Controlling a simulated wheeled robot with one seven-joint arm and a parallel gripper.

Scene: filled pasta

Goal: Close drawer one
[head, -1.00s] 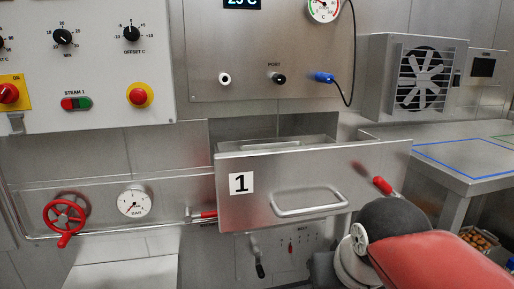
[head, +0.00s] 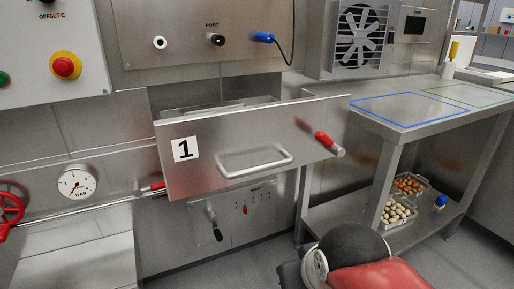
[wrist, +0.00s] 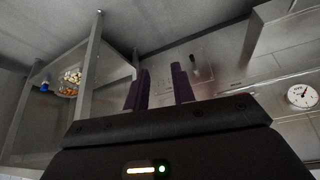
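Drawer one (head: 205,172) is a steel drawer with a white "1" label and a bar handle (head: 255,160) on its front. It stands pulled out from the wall in the head view, with part of its open top showing behind the front. My gripper (wrist: 160,88) shows in the wrist view, its two dark purple fingers apart with nothing between them. It is out of sight in the head view, where only my red and black arm shows at the bottom, below and right of the drawer. I cannot make out the drawer in the wrist view.
A red-tipped rod (head: 324,140) shows at the drawer's right side. A steel table (head: 414,122) with baskets (head: 397,212) on its lower shelf stands to the right. A lever panel (head: 236,215) is below the drawer; a pressure gauge (head: 76,184) is left. Floor between is clear.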

